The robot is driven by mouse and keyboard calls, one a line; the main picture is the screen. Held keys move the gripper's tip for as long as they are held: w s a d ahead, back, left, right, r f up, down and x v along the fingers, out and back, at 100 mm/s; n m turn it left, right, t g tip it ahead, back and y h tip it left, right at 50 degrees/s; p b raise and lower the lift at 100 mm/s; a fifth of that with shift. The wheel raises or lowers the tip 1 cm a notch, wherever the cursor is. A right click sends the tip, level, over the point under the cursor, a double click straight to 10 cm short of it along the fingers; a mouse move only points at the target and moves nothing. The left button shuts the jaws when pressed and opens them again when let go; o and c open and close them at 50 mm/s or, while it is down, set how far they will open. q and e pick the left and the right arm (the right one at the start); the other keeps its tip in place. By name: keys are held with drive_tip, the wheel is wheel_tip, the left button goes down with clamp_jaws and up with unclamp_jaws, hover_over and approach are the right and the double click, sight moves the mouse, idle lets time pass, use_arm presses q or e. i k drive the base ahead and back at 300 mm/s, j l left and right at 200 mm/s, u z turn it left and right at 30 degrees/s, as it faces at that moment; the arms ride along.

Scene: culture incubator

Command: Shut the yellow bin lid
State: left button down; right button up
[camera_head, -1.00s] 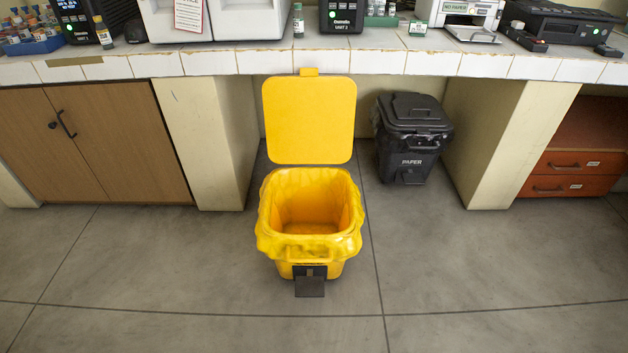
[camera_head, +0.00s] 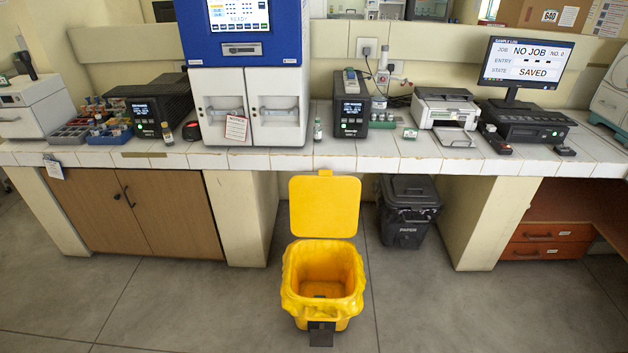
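The yellow bin (camera_head: 323,314) stands on the floor in front of the bench, lined with a yellow bag folded over its rim. Its yellow lid (camera_head: 325,207) is open and stands upright behind the bin opening, with a small tab at its top edge near the bench front. A dark pedal (camera_head: 321,335) sits at the bin's front base. Neither of my grippers shows in the head view.
A black paper bin (camera_head: 408,212) with its lid shut stands under the bench, right of the yellow bin. The tiled bench (camera_head: 400,158) carries machines, vials and a monitor (camera_head: 527,64). Wooden cabinet doors (camera_head: 130,212) are at left. The grey floor (camera_head: 200,305) around the yellow bin is clear.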

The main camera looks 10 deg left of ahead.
sight(324, 205)
drive_tip(key=i+l+u, duration=0.75)
drive_tip(key=i+l, duration=0.25)
drive_tip(key=l, duration=0.25)
drive_tip(key=i+l+u, duration=0.1)
drive_tip(key=l, duration=0.4)
drive_tip(key=i+l, duration=0.35)
drive_tip(key=l, duration=0.15)
drive_tip(key=i+l+u, duration=0.1)
drive_tip(key=l, duration=0.4)
drive_tip(key=i+l, duration=0.3)
drive_tip(key=l, duration=0.25)
drive_tip(key=i+l, duration=0.2)
drive_tip(key=l, duration=0.3)
drive_tip(key=i+l+u, duration=0.1)
drive_tip(key=l, duration=0.45)
drive_tip(key=i+l, duration=0.3)
drive_tip(key=l, duration=0.25)
drive_tip(key=j+u, duration=0.05)
